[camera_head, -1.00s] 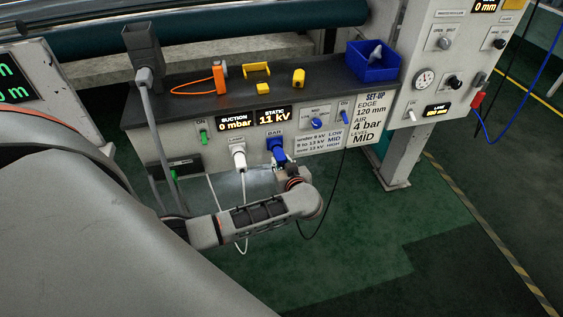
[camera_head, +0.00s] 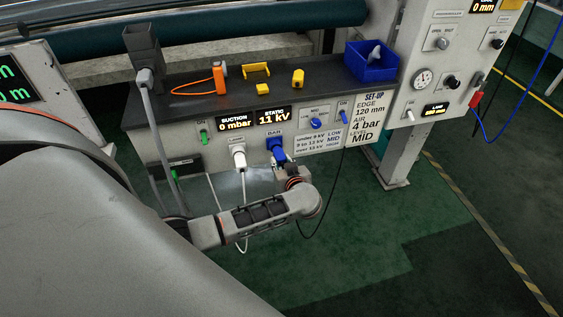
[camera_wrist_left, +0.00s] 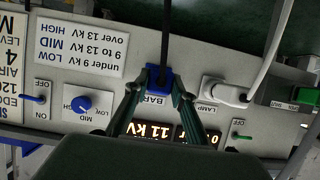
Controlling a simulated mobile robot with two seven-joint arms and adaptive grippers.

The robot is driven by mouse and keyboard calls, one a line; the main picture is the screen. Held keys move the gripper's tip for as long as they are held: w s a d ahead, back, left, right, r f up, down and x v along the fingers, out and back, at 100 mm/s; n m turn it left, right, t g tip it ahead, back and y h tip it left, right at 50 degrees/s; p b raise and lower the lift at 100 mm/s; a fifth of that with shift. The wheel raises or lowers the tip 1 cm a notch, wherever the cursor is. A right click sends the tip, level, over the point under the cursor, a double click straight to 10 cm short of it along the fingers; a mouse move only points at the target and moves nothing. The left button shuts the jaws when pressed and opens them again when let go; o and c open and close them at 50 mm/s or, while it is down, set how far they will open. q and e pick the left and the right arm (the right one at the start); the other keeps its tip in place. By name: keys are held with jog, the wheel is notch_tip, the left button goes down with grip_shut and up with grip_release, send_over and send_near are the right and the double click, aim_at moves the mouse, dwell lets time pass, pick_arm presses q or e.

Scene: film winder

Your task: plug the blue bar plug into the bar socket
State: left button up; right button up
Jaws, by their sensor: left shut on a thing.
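The blue bar plug (camera_head: 275,146) is at the BAR position on the front panel, below the STATIC 11 kV display. It also shows in the wrist view (camera_wrist_left: 158,79), with a dark cable running away from it. My left gripper (camera_head: 280,162) is shut on the plug, one finger on each side; the fingertips also show in the wrist view (camera_wrist_left: 160,88). The plug hides the bar socket, and I cannot tell how deep the plug sits in it. My right gripper is not in view.
A white plug (camera_head: 238,156) with a white cable sits in the LAMP socket just left of the blue plug. A blue knob (camera_head: 315,123) and a blue switch (camera_head: 343,117) are to the right. A blue bin (camera_head: 371,64) and small yellow parts rest on the dark shelf above.

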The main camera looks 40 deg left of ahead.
pick_arm(q)
jog(key=shift+w+a, duration=0.2)
jog(key=o, duration=1.2)
jog(key=shift+s+d, duration=0.15)
jog(key=v, duration=1.1)
jog(key=shift+s+d+r, duration=0.15)
jog(key=shift+d+r, duration=0.05)
jog(key=shift+r, duration=0.05)
